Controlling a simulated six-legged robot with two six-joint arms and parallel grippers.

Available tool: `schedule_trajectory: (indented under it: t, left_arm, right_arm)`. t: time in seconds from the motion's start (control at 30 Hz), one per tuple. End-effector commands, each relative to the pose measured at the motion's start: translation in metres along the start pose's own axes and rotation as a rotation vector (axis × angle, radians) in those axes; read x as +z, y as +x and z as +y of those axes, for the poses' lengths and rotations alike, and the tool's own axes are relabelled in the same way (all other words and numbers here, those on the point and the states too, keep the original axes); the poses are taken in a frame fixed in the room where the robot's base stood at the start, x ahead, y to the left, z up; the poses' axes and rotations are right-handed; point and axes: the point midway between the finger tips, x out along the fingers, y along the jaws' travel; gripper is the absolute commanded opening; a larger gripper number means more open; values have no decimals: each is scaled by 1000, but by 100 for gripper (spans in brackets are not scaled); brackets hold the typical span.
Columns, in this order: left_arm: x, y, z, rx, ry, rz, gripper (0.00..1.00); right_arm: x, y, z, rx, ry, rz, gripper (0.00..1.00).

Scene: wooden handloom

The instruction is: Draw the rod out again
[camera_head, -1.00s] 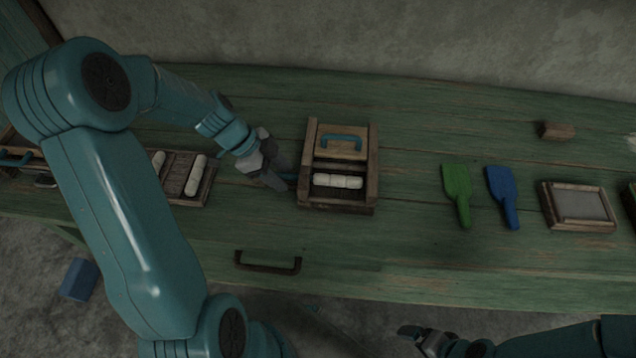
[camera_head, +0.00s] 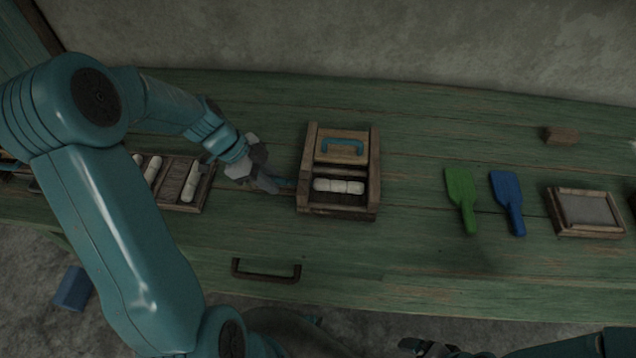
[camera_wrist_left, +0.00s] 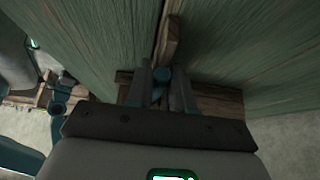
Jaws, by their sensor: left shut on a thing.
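The wooden box frame (camera_head: 375,200) stands on the green bench, with a white roll (camera_head: 339,186) lying across its front opening. A short teal piece of the rod (camera_head: 286,184) shows between the box's left side and my left gripper (camera_head: 272,184). My left gripper is shut on the rod, just left of the box. In the left wrist view the rod's teal end (camera_wrist_left: 161,75) shows between the fingers. Whether the rod's other end is still inside the box is hidden. My right gripper (camera_head: 424,346) is at the bottom edge, dark and partly cut off.
A tray with white rolls (camera_head: 188,184) lies left of the gripper, partly behind my arm. A green scoop (camera_head: 460,190), a blue scoop (camera_head: 507,195), a framed panel (camera_head: 586,211) and a wooden block (camera_head: 561,135) lie to the right. The bench between box and scoops is clear.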

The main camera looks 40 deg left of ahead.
Motion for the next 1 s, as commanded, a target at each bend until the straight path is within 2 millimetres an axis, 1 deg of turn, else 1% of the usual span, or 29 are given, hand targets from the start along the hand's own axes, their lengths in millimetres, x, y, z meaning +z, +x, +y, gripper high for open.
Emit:
schedule_trajectory:
  t: [0.03,0.4,0.53,0.77,0.8,0.83,0.87,1.0]
  left_arm:
    - [11,-2,-1,-5,-2,-2,2]
    - [65,-37,0,-2,-2,-3,2]
    - [74,-43,0,0,0,-2,2]
    - [74,-45,0,1,1,-1,2]
    - [74,-45,0,1,1,-1,31]
    - [74,-45,0,1,1,-1,41]
    - [74,-45,0,1,1,-1,48]
    - [74,-45,0,1,1,-1,48]
  right_arm:
    - [0,7,2,0,0,0,96]
    - [0,23,8,0,0,0,96]
    - [0,25,9,0,0,0,96]
    - [0,24,9,0,0,0,96]
    - [0,24,9,0,0,0,96]
    - [0,24,9,0,0,0,96]
    - [0,24,9,0,0,0,96]
    - [0,24,9,0,0,0,96]
